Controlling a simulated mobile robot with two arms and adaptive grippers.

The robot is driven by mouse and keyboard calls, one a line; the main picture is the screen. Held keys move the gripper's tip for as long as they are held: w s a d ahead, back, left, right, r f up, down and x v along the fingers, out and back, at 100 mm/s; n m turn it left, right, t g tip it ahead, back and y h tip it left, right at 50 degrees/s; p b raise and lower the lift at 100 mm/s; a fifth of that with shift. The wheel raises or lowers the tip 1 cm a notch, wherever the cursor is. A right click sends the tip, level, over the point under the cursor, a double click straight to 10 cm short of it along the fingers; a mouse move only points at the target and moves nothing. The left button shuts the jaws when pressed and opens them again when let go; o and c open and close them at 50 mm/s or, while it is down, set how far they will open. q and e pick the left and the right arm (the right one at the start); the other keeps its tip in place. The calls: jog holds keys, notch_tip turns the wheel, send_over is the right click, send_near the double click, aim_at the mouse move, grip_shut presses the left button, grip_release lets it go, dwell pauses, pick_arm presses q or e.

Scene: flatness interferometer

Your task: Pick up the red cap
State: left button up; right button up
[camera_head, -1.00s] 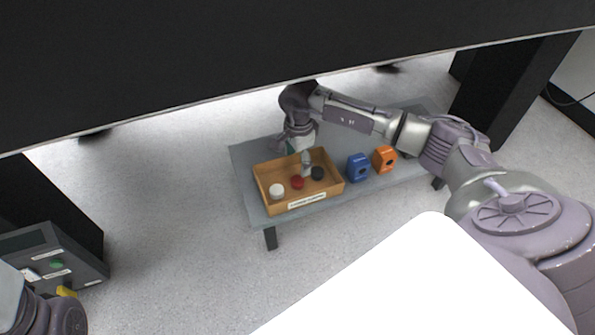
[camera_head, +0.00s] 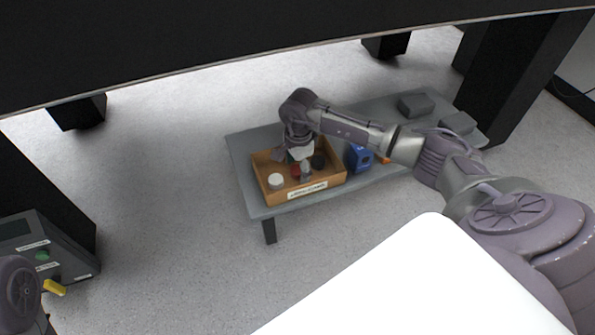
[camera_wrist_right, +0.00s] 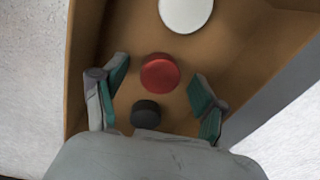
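The red cap (camera_wrist_right: 160,73) lies on the floor of a wooden box (camera_head: 333,178), between a white cap (camera_head: 276,181) and a black cap (camera_head: 318,161). In the head view the red cap (camera_head: 296,171) is partly hidden by my right gripper (camera_head: 303,170), which is over the box. In the right wrist view the right gripper (camera_wrist_right: 158,92) is open, its green-lined fingers on either side of the red cap with gaps. The white cap (camera_wrist_right: 186,12) is beyond it and the black cap (camera_wrist_right: 146,113) is nearer the palm. My left gripper is not in view.
The box stands on a low grey table (camera_head: 243,160). A blue block (camera_head: 359,158) and a mostly hidden orange one (camera_head: 384,160) are right of it. Dark grey blocks (camera_head: 415,105) lie at the table's far right. A large black tabletop (camera_head: 250,45) hangs above.

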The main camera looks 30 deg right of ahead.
jog(key=c, duration=0.8)
